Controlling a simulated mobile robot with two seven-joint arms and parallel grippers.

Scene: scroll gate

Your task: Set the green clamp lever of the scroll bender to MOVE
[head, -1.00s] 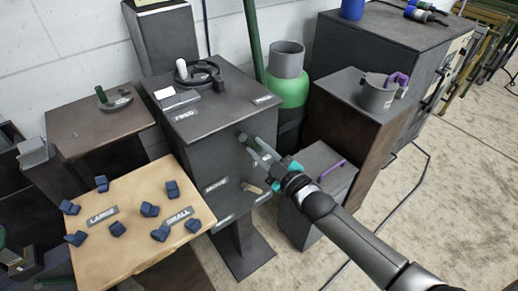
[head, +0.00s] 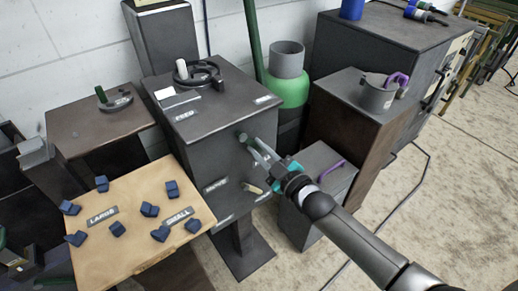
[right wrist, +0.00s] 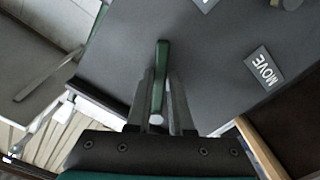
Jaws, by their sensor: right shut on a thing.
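The scroll bender is a dark grey cabinet (head: 215,150) in the middle of the head view. The green clamp lever (right wrist: 162,62) shows in the right wrist view as a green bar standing out from the grey face, between my fingers. In the head view its green end (head: 242,137) shows just past the fingertips. My right gripper (head: 256,147) is shut on the lever, and its fingers flank it in the right wrist view (right wrist: 162,88). The MOVE label (right wrist: 265,68) is on the same face, right of the lever and apart from it. My left gripper is out of view.
A tan wooden board (head: 100,245) with several blue blocks stands at front left. A lighter knob (head: 252,188) sticks out below the gripper. A green gas cylinder (head: 290,92) stands behind, and a grey box with a purple handle (head: 331,170) is at the right.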

